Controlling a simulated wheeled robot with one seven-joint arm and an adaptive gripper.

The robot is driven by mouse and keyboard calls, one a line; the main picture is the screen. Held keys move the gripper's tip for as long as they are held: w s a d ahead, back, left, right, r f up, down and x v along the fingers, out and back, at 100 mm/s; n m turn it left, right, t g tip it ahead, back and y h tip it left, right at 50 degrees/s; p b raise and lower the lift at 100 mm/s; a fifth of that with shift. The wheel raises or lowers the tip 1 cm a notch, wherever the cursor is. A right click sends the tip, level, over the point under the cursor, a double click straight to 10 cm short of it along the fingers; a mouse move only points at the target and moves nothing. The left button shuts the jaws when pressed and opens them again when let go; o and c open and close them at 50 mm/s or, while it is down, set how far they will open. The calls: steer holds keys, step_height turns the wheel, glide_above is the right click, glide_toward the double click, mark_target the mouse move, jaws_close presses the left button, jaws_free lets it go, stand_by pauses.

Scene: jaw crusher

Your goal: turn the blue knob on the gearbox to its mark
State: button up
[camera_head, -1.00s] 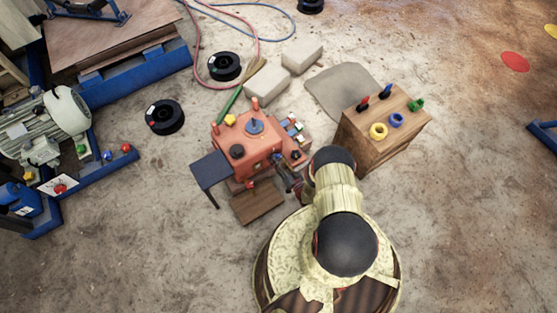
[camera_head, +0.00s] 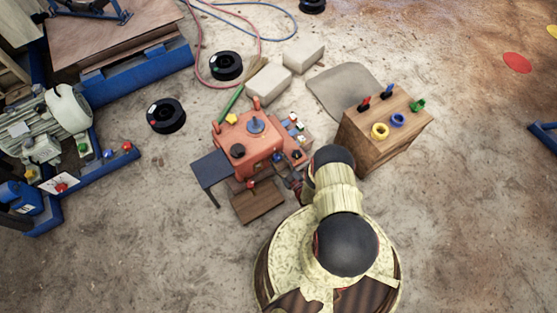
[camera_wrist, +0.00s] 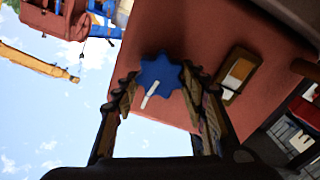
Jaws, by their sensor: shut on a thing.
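The blue knob (camera_wrist: 158,74) has a lobed rim and a white pointer line, which slants down and to the left in the wrist view. It sits on a flat red-orange face of the gearbox (camera_wrist: 225,35). My gripper (camera_wrist: 161,84) has one finger on each side of the knob and is shut on it. I cannot make out the knob's target mark. In the head view the gearbox (camera_head: 246,153) stands on the floor, left of my arm. My gripper is at its lower right side there, partly hidden by my arm.
A wooden box (camera_head: 384,140) with coloured pegs and rings stands right of the gearbox. A dark blue side table (camera_head: 210,168) adjoins its left. Black spools (camera_head: 166,116) and pale blocks (camera_head: 269,83) lie behind. A rectangular window (camera_wrist: 238,72) is right of the knob.

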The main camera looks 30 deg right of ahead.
steer(key=shift+f+n, duration=0.1)
steer(key=shift+n, duration=0.7)
steer(key=shift+a, duration=0.1)
steer(key=o, duration=1.2)
steer(key=shift+r, duration=5)
